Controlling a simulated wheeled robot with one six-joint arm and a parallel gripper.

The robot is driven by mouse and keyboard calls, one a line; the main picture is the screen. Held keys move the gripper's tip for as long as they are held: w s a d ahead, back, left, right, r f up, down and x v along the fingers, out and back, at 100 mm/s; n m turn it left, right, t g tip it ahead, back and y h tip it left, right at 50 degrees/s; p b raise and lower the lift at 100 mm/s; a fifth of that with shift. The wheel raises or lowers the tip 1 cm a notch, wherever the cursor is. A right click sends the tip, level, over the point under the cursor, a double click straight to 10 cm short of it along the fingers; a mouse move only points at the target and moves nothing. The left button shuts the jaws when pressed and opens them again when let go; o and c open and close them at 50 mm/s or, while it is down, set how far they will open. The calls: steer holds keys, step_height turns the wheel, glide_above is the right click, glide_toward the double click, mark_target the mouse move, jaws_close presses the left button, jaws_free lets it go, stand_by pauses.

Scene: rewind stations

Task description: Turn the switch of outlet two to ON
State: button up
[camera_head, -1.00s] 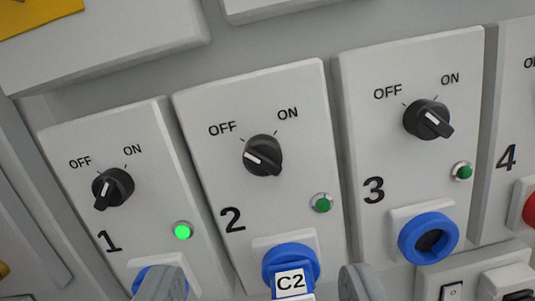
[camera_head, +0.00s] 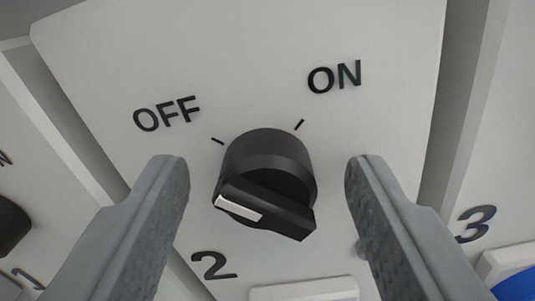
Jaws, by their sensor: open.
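The black rotary switch (camera_head: 265,185) of outlet two is in the middle of the view on a light grey panel (camera_head: 235,60). OFF is printed at its upper left and ON at its upper right, each with a tick. Its white mark (camera_head: 239,207) lies on the left end of the ridge, on the OFF side. My gripper (camera_head: 268,172) is open, with one grey finger on each side of the switch. Gaps show between both fingers and the switch. The outlet's lamp is mostly hidden behind the right finger.
Outlet one's dark switch (camera_head: 12,226) is at the left edge. Outlet three's panel (camera_head: 500,150) is at the right, with part of its blue socket (camera_head: 518,286) at the bottom corner. Grooves separate the panels.

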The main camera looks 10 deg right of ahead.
steer(key=shift+w, duration=0.1)
steer(key=shift+c, duration=0.4)
steer(key=c, duration=0.9)
steer(key=shift+m, duration=0.3)
steer(key=m, duration=0.3)
steer(key=shift+d+m, duration=0.1)
steer(key=shift+m, duration=0.3)
steer(key=m, duration=0.4)
steer(key=shift+f+m, duration=0.15)
steer(key=shift+m, duration=0.15)
steer(key=m, duration=0.4)
steer(key=shift+f+m, duration=0.2)
steer(key=shift+m, duration=2.2)
